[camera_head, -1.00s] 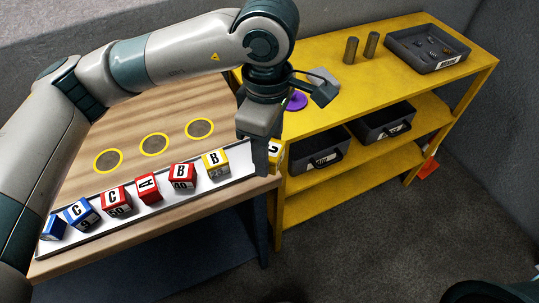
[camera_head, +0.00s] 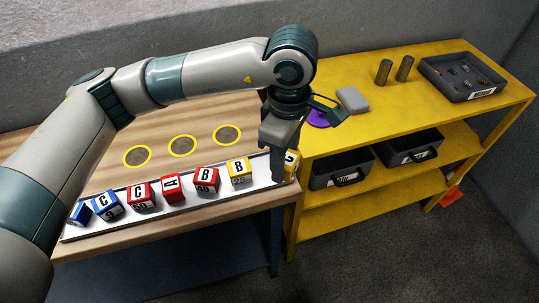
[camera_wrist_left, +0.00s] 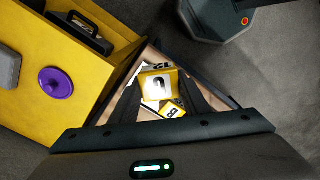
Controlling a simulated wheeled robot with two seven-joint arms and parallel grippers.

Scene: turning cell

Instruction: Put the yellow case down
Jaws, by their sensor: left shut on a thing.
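My left gripper (camera_head: 279,172) points down at the right end of the white tray (camera_head: 262,172). It is shut on a yellow case (camera_head: 292,160), mostly hidden behind the fingers in the head view. In the left wrist view the yellow case (camera_wrist_left: 158,84) sits between the fingers, with a black letter on a white face. Whether it touches the tray is not clear. Another yellow case marked B (camera_head: 239,171) stands in the tray just left of the gripper. My right gripper is out of view.
Red cases (camera_head: 172,187) and blue cases (camera_head: 107,204) stand in a row leftward along the tray. Three yellow-ringed discs (camera_head: 183,146) lie behind on the wooden table.

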